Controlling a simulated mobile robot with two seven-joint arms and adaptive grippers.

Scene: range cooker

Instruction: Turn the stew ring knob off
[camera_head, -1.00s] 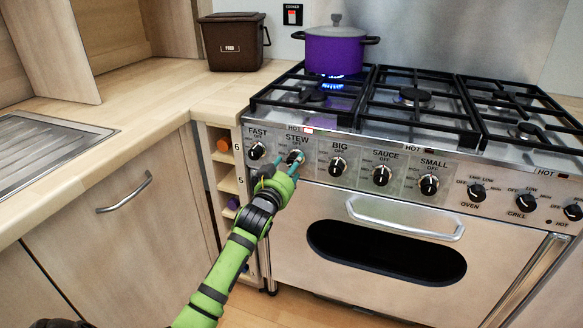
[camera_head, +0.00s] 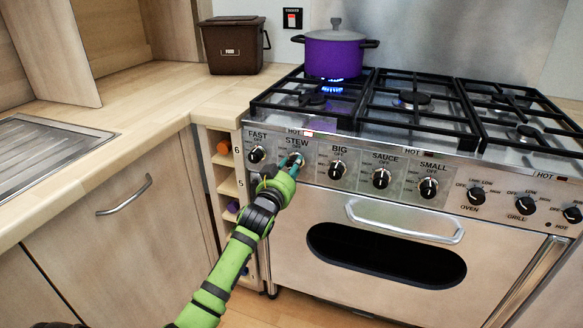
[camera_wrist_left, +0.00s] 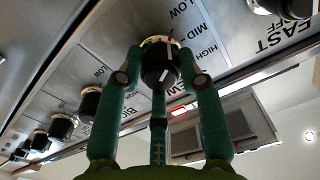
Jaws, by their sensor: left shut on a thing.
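The stew ring knob (camera_head: 297,155) is a black round knob on the steel front panel, under the STEW label, second from the left. My left gripper (camera_head: 292,163) is shut around it, its teal fingers covering much of the knob. In the left wrist view the black knob (camera_wrist_left: 158,62) sits between the fingers, its white pointer mark showing. I cannot tell its exact setting. A blue flame (camera_head: 332,88) burns under the purple pot (camera_head: 335,55) on the back left ring. My right gripper is not in view.
The fast knob (camera_head: 257,154) and big knob (camera_head: 337,169) flank the stew knob closely. The oven door handle (camera_head: 405,222) sticks out below right. Black pan supports (camera_head: 415,105) cover the hob. A brown food bin (camera_head: 233,45) stands on the worktop.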

